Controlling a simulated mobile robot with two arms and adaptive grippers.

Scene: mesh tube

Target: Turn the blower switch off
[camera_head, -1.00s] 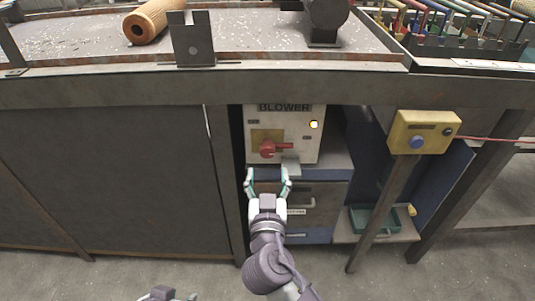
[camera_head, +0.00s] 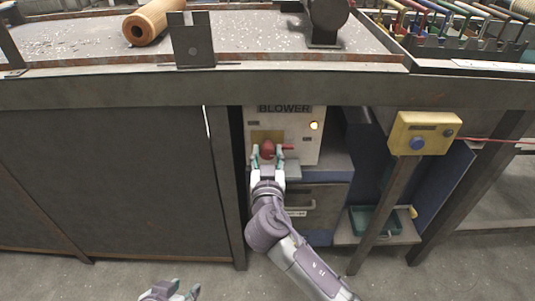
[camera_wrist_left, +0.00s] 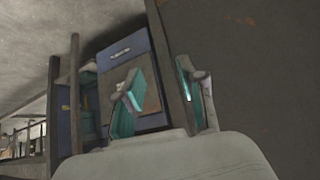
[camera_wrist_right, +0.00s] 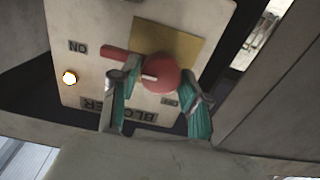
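The white blower box (camera_head: 302,148) stands under the bench, with a red rotary switch (camera_head: 267,150) on a yellow plate. Its handle points right in the head view, and in the inverted right wrist view the switch (camera_wrist_right: 160,73) points toward the "ON" label. A lamp (camera_head: 314,126) on the box is lit. My right gripper (camera_head: 266,153) is at the switch, with its open fingers (camera_wrist_right: 157,92) on either side of the red knob; contact is unclear. My left gripper (camera_head: 178,290) is low at the bottom edge; its fingers (camera_wrist_left: 160,90) are apart and empty.
A yellow box with a blue button (camera_head: 417,143) stands on a post to the right. The bench edge (camera_head: 200,90) runs above the blower box. A dark panel (camera_head: 110,180) closes the left side. Drawers (camera_head: 315,205) are below the box.

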